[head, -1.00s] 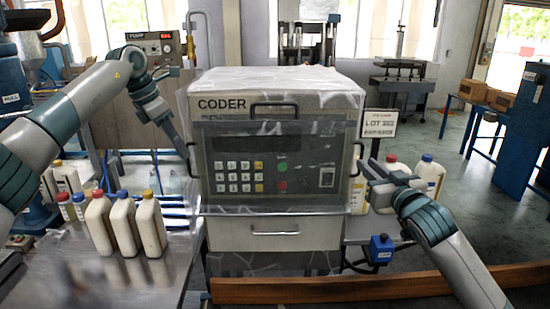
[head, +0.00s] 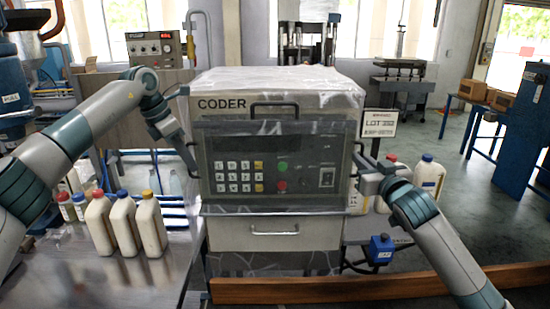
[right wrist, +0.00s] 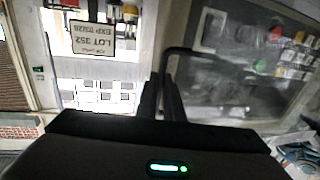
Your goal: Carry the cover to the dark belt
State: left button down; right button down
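The cover (head: 310,176) is a clear panel with a dark frame, standing upright against the front of the coder machine. It has a dark handle on top and one at each side. My left gripper (head: 192,168) is at its left handle; whether its fingers are closed is too small to tell. My right gripper (head: 358,163) is at the right handle. In the right wrist view the right gripper's fingers (right wrist: 162,100) are close together with the dark handle bar between them, and the cover (right wrist: 225,90) fills the right side. I cannot make out a dark belt.
The coder (head: 275,85) is a boxy machine with a keypad behind the cover and a drawer below. Several bottles (head: 125,225) stand on the metal table at left, others at right (head: 428,178). A lot sign (head: 380,122) and blue box (head: 381,248) are at right.

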pick_arm(q)
jog(key=shift+r, duration=0.15)
pick_arm(e)
jog(key=shift+r, duration=0.1)
